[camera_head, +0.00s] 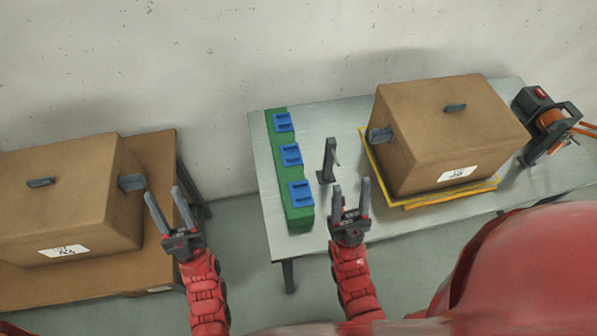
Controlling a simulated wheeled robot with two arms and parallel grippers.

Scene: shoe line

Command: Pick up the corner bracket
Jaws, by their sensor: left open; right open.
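A dark grey upright piece with a small foot (328,160) stands on the grey table (345,110), right of a green strip; it looks like a bracket, but I cannot tell for sure that it is the corner bracket. My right gripper (351,185) is open and empty, in front of this piece and slightly to its right in the picture. My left gripper (163,193) is open and empty, beside the right side of the left cardboard box (70,200). Neither gripper visibly holds anything.
A green strip (277,170) carries three blue pieces (291,155). A cardboard box (440,140) with grey handles sits on a yellow base (420,203). A black and orange tool (548,125) is at the right. A floor gap separates the grey table from the brown table (165,150).

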